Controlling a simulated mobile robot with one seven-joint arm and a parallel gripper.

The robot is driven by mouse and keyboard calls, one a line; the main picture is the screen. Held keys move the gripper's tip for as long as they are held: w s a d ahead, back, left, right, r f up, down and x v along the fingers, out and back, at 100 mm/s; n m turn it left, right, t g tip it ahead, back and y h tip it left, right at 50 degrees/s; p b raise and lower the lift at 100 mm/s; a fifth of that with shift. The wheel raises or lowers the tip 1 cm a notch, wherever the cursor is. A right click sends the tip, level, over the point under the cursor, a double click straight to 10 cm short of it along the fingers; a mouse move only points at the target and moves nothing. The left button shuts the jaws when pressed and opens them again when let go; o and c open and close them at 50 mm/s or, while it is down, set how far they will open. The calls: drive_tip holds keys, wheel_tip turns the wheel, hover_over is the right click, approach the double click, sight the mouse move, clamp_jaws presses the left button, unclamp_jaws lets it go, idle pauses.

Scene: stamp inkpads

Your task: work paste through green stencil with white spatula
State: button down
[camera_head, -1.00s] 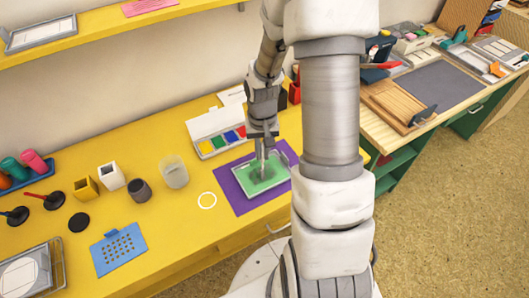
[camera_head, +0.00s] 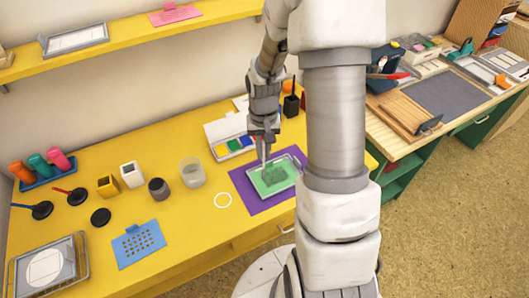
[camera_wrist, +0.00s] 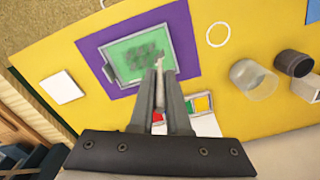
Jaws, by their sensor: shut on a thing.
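The green stencil (camera_head: 268,187) lies in a grey-rimmed frame on a purple mat (camera_head: 243,183). A darker patch of paste shows across its middle. In the wrist view the stencil (camera_wrist: 118,54) is ahead of my fingers, with the same dark patch. My gripper (camera_head: 264,133) is shut on the white spatula (camera_head: 263,154), which points down at the stencil's far left edge. The wrist view shows the pale spatula (camera_wrist: 158,64) between my fingertips, over the stencil's near edge. Whether its tip touches the stencil I cannot tell.
Behind the mat is an open white paint box (camera_head: 217,131) with coloured pads. A white ring (camera_head: 223,193) marks bare yellow table.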

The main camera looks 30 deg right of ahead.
sight(263, 143)
drive_tip(key=shift+r+p, duration=0.9)
drive_tip(key=shift+r, duration=0.65)
drive_tip(key=shift+w+d+f, duration=0.1)
